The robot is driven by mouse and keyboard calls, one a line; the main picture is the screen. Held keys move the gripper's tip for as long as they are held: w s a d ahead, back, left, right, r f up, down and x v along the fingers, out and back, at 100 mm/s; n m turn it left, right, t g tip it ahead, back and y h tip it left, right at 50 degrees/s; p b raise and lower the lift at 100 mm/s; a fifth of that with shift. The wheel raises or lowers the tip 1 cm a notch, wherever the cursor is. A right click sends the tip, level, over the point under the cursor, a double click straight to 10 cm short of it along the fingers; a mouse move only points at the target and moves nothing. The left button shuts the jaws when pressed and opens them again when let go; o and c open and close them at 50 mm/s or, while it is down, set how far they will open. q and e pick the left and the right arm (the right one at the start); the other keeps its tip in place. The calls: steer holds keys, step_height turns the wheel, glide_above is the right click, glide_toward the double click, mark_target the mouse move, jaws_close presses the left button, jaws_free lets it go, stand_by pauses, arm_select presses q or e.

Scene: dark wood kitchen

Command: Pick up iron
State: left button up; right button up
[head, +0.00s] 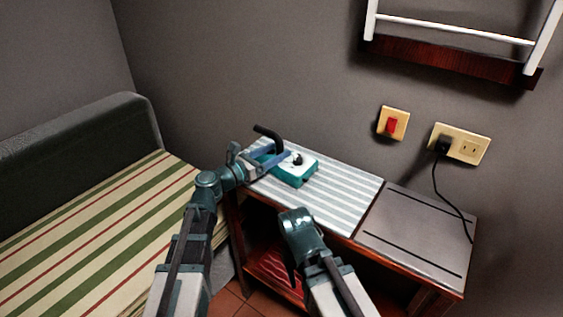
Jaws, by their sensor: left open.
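A teal, box-like object with a dark knob on top, which looks like the iron (296,171), sits on the striped cloth top of a low wooden cabinet. My left gripper (282,147) is at the iron's upper left side, with its jaws apart. A dark bar-like part shows just above it; I cannot tell if it belongs to the gripper or the iron. Whether the fingers touch the iron is unclear. My right arm is bent in front of the cabinet, and its gripper does not show clearly.
The cabinet top (345,196) is clear right of the iron, and a grey panel (418,236) lies beyond. A black cord (455,205) hangs from a wall socket (470,148). A striped bed (85,230) stands left. A white-railed wall rack (455,60) hangs above.

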arm_select(q)
steer(key=x, duration=0.4)
steer(key=shift+d, duration=0.45)
jaws_close()
steer(key=shift+r, duration=0.1)
stand_by(0.8)
